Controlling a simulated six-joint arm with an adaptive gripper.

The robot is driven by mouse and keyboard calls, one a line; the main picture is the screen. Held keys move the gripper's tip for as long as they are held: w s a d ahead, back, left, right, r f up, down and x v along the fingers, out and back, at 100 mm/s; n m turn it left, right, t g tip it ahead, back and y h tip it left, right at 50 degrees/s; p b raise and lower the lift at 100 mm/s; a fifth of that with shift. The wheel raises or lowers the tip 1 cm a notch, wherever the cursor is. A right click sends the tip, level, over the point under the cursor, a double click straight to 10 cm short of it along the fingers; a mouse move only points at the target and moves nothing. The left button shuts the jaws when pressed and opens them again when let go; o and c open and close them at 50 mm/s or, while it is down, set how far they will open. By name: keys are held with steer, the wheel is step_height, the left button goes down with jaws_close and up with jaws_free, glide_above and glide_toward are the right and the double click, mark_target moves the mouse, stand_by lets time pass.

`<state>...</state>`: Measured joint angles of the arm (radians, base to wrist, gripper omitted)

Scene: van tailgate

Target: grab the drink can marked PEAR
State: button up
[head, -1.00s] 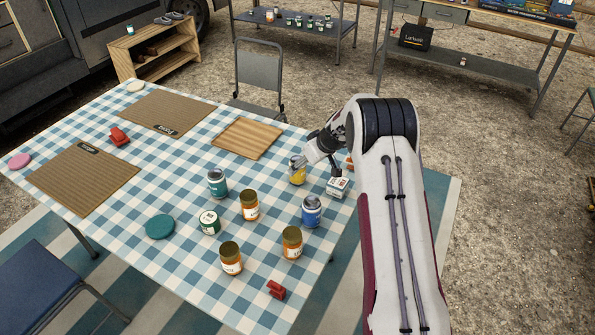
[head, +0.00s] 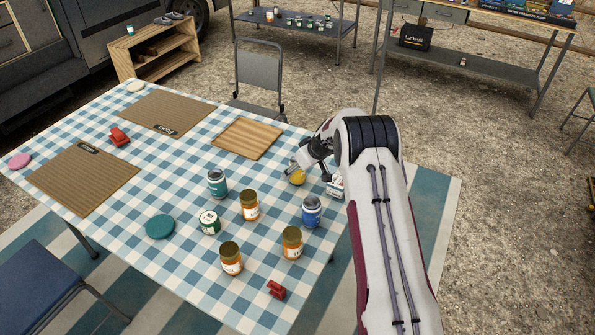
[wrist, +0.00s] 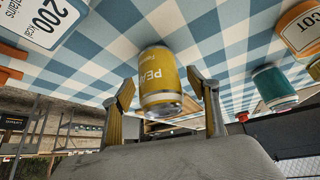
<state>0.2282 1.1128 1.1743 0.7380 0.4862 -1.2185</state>
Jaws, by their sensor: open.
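The yellow drink can marked PEAR (wrist: 160,75) stands on the checked tablecloth, upside down in the wrist view. In the wrist view my gripper (wrist: 163,92) is open, with one finger on each side of the can. Small gaps show between the fingers and the can, and I cannot tell whether either finger touches it.
A teal can (head: 217,183), a blue can (head: 311,211) and several orange jars (head: 250,205) stand nearer. A wooden board (head: 247,138) lies behind.

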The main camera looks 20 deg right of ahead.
stand_by(0.3)
steer(key=c, duration=1)
steer(key=shift+r, duration=5.05)
